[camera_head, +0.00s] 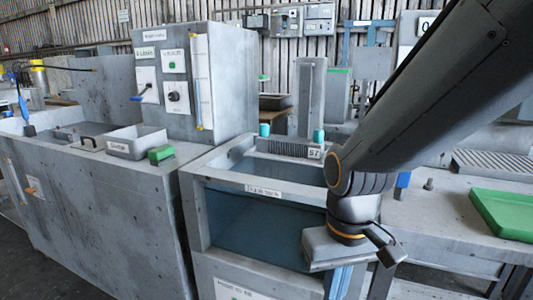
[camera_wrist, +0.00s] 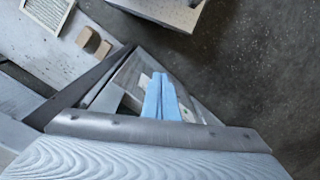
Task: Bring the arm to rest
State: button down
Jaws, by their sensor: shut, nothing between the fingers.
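My gripper (camera_head: 340,284) hangs at the lower right centre of the head view, below my dark grey arm, which comes in from the upper right. Its pale blue fingers point down in front of the right front corner of the open grey tank (camera_head: 225,182), and their tips run to the bottom edge of the picture. In the wrist view my gripper (camera_wrist: 160,82) shows its two blue fingers close together, with nothing seen between them. My arm hides part of the tank's right side and the bench behind it.
A grey control cabinet (camera_head: 227,75) stands on the left bench, beside a grey bin (camera_head: 136,143) and a green block (camera_head: 160,154). A green tray (camera_head: 505,213) lies on the right bench. The wrist view shows open dark floor (camera_wrist: 250,75) at the right.

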jog(key=s+d+r+m+p, duration=0.1)
jog(key=d+r+m+p, duration=0.1)
jog(key=d+r+p, duration=0.5)
jog(key=r+p, duration=0.1)
jog(key=p, duration=0.3)
jog(key=shift+d+r, duration=0.25)
jog(key=shift+s+m, duration=0.1)
jog(key=shift+m, duration=0.2)
